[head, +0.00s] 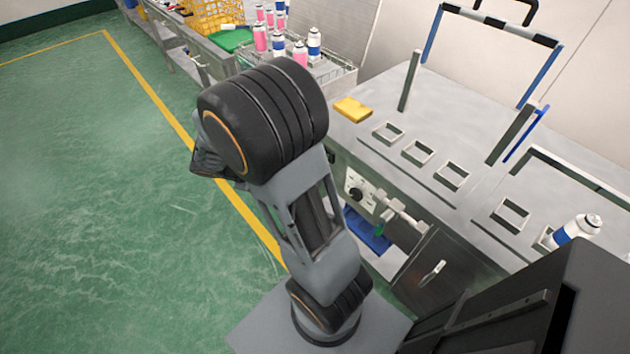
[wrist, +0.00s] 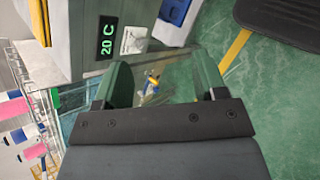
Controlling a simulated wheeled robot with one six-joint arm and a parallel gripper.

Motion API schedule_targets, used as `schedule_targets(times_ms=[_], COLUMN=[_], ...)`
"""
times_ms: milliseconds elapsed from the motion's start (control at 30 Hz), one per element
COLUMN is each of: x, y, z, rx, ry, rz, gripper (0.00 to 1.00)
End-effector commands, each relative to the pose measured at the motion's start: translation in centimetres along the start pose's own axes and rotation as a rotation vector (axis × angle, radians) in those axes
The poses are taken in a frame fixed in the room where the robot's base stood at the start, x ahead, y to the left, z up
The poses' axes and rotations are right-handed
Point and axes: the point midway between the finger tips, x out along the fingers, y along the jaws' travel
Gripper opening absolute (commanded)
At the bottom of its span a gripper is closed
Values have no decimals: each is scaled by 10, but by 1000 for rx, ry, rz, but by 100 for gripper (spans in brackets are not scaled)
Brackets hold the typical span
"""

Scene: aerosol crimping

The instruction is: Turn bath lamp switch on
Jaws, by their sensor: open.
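My gripper (wrist: 163,72) is open and empty in the wrist view, its two green fingers apart. Between and beyond them is a clear-looking surface with a small blue and yellow thing (wrist: 152,82) on or behind it. A dark display reading "20 C" in green (wrist: 107,38) and a pale label or plate (wrist: 133,40) sit on a grey panel above the fingers. In the head view, a light plate with a black knob (head: 357,193) is on the bench front. I cannot tell which part, if any, is the bath lamp switch. My arm hides the gripper in the head view.
A steel bench (head: 420,110) with several square frames stands at right. A yellow block (head: 352,109) lies near its left edge. A white can with a blue band (head: 575,231) is tilted at right. A wire basket with cans (head: 325,75) stands behind. Green floor (head: 90,220) is clear at left.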

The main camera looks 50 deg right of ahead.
Motion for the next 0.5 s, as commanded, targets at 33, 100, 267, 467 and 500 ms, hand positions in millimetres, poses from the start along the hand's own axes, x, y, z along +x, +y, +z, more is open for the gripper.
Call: schedule_targets(times_ms=[33, 100, 267, 467, 500], x=[29, 54, 105, 149, 155], y=[-5, -3, -2, -12, -14], z=[-23, -45, -91, -135, -141], rx=[-64, -138, -291, -428, -447], ry=[-82, -172, -323, -413, -421], rz=[73, 179, 397, 593, 619], gripper=[65, 65, 65, 65, 65])
